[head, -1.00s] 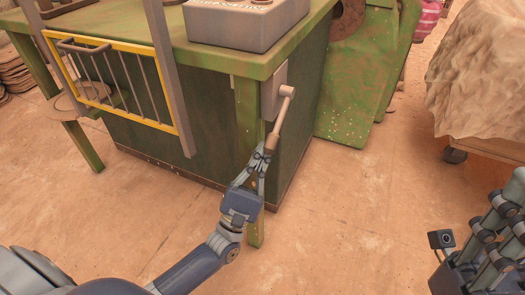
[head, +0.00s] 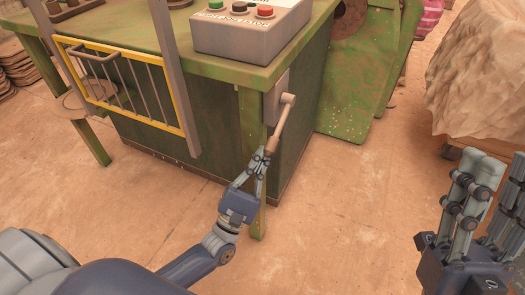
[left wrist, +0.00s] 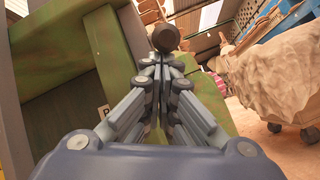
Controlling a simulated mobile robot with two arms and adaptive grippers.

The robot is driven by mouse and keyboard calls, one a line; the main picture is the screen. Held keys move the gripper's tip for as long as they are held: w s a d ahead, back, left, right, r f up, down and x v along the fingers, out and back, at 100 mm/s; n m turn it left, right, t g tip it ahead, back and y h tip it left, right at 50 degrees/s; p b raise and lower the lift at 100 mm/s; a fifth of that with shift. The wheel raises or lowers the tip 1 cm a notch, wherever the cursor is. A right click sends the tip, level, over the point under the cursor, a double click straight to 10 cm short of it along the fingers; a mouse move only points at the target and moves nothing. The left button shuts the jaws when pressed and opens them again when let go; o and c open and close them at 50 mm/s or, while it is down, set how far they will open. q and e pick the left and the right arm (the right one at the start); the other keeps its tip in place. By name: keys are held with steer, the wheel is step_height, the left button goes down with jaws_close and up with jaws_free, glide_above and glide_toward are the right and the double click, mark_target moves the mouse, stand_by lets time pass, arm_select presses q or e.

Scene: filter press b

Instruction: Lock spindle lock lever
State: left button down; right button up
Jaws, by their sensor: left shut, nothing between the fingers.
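The spindle lock lever (head: 282,124) is a grey bar with a brown grip, mounted on a grey plate (head: 273,96) at the corner of the green machine. It hangs down, slightly tilted, with the grip lowest. My left gripper (head: 264,156) is shut and empty, its fingertips at the lower end of the grip. In the left wrist view the round end of the grip (left wrist: 166,38) shows just beyond the closed fingertips (left wrist: 164,62). I cannot tell whether they touch. My right gripper (head: 497,180) is at the right edge, partly cut off, with its fingers apart and empty.
The green machine table (head: 215,70) carries a grey button box (head: 240,35). A yellow-framed guard (head: 120,95) stands at its left front. A covered load on a cart (head: 480,85) is at the right. The sandy floor (head: 350,200) between is clear.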

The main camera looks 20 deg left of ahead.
steer(key=w+a+f+g+h+p, duration=0.1)
steer(key=w+f+g+h+p, duration=0.15)
steer(key=w+f+g, duration=0.55)
step_height(320, 180, down, 11)
steer(key=w+g+h+p, duration=0.2)
steer(key=g, duration=0.3)
arm_select(q)
steer(key=r+g+p, duration=0.1)
steer(key=p, duration=0.1)
steer(key=s+r+g+p, duration=0.1)
steer(key=p, duration=0.1)
steer(key=s+r+p, duration=0.1)
steer(key=p, duration=0.1)
steer(key=shift+s+r+n+g+y, duration=0.1)
steer(key=shift+r+n+g+y, duration=0.15)
steer(key=shift+n+g+y, duration=0.15)
arm_select(e)
steer(key=s+d+f+g+h, duration=0.1)
steer(key=s+d+f+g, duration=0.1)
steer(key=s+f+g, duration=0.2)
steer(key=s+d+f+g+h, duration=0.1)
steer(key=s+d+f+g, duration=0.2)
steer(key=s, duration=0.4)
steer(key=s+d+f+m+g+h, duration=0.1)
steer(key=s+d+f+g, duration=0.1)
steer(key=s+f+g, duration=0.3)
step_height(320, 180, down, 2)
steer(key=shift+s+d+f+g+h, duration=0.1)
steer(key=shift+s+d+g+h, duration=0.15)
steer(key=shift+s+g+h, duration=0.25)
